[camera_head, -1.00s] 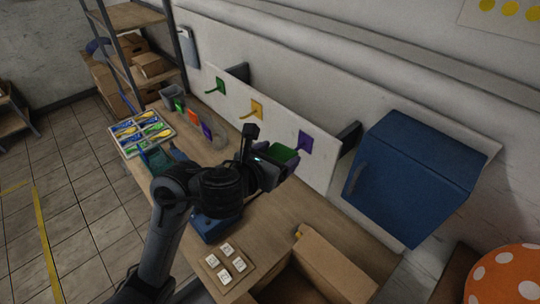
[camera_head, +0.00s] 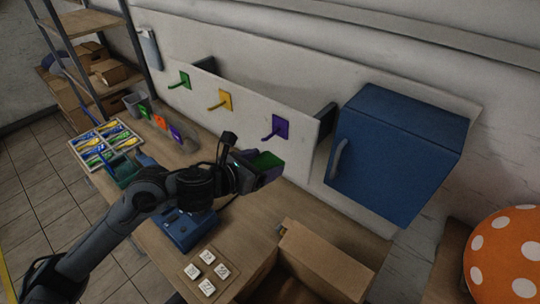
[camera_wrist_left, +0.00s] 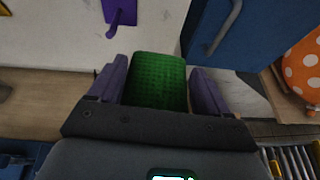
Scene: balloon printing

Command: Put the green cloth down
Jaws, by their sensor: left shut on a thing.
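The green cloth (camera_wrist_left: 157,82) is between the two purple fingers of my left gripper (camera_wrist_left: 157,88) in the left wrist view, a textured green block shape. In the head view the left gripper (camera_head: 270,168) is shut on the green cloth (camera_head: 266,159), which shows as a small dark green patch at its tip. The gripper is over the wooden workbench, in front of the white panel and below the purple hook. My right gripper is not in view.
Green (camera_head: 184,80), yellow (camera_head: 225,99) and purple (camera_head: 280,127) hooks sit on the white panel (camera_head: 250,122). A blue cabinet (camera_head: 400,150) is at right. A blue device (camera_head: 185,230), a button pad (camera_head: 206,272) and a cardboard box (camera_head: 325,262) stand on the bench. An orange dotted balloon (camera_head: 505,250) is far right.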

